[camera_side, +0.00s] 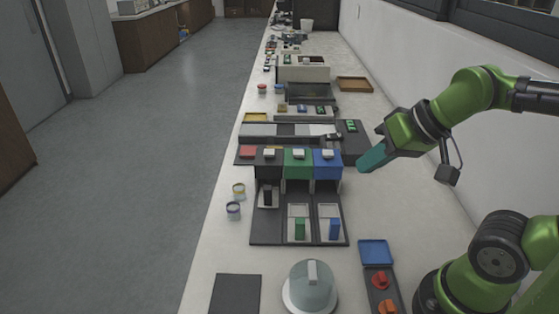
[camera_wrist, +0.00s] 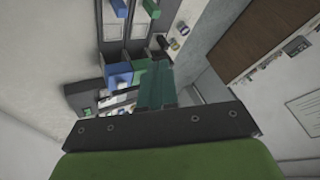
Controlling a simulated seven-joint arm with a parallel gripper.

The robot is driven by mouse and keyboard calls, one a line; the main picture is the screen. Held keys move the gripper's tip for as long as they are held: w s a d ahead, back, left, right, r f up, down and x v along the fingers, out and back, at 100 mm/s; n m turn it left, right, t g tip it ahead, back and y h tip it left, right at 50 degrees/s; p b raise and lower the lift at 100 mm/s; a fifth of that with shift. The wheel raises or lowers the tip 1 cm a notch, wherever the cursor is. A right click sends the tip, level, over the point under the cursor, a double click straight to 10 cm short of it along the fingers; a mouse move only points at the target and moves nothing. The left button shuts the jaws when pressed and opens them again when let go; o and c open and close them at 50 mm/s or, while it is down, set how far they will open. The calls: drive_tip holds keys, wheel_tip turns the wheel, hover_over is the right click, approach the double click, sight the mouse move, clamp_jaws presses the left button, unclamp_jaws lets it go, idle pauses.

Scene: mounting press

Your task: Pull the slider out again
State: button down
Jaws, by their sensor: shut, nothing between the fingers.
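My gripper (camera_side: 366,164) has teal fingers that are shut and empty. It hangs in the air to the right of the press's blue housing (camera_side: 326,158), apart from it. Beside that stand a green housing (camera_side: 298,158) and a black housing (camera_side: 268,160). Dark tracks run forward from the housings. A blue upright block (camera_side: 334,229) and a green one (camera_side: 300,229) stand near the front ends, and a black one (camera_side: 267,195) sits closer to its housing. In the wrist view, the teal fingers (camera_wrist: 157,85) point towards the blue housing (camera_wrist: 118,74). I cannot tell which slider is meant.
A blue tray (camera_side: 375,252) and a dark panel with red and orange knobs (camera_side: 380,282) lie at front right. A round grey-green device (camera_side: 311,288) stands in front. Two small jars (camera_side: 233,210) stand left of the tracks.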

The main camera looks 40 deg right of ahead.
drive_tip(key=c, duration=1.8)
unclamp_jaws()
drive_tip(key=shift+o, duration=1.2)
drive_tip(key=shift+f, duration=0.15)
drive_tip(key=o, duration=0.5)
drive_tip(key=shift+w+a+f+g, duration=0.25)
drive_tip(key=shift+w+f+g, duration=0.4)
drive_tip(key=shift+w, duration=0.3)
drive_tip(key=shift+o, duration=0.5)
drive_tip(key=w+f+g, duration=0.1)
drive_tip(key=w+g, duration=0.2)
drive_tip(key=w, duration=0.7)
drive_tip(key=shift+w+a+m, duration=0.3)
drive_tip(key=shift+w, duration=0.1)
drive_tip(key=m+g+h, duration=0.2)
drive_tip(key=m+g, duration=0.1)
drive_tip(key=m, duration=0.1)
approach(268, 188)
wheel_tip(268, 188, down, 12)
drive_tip(key=shift+c, duration=0.5)
clamp_jaws()
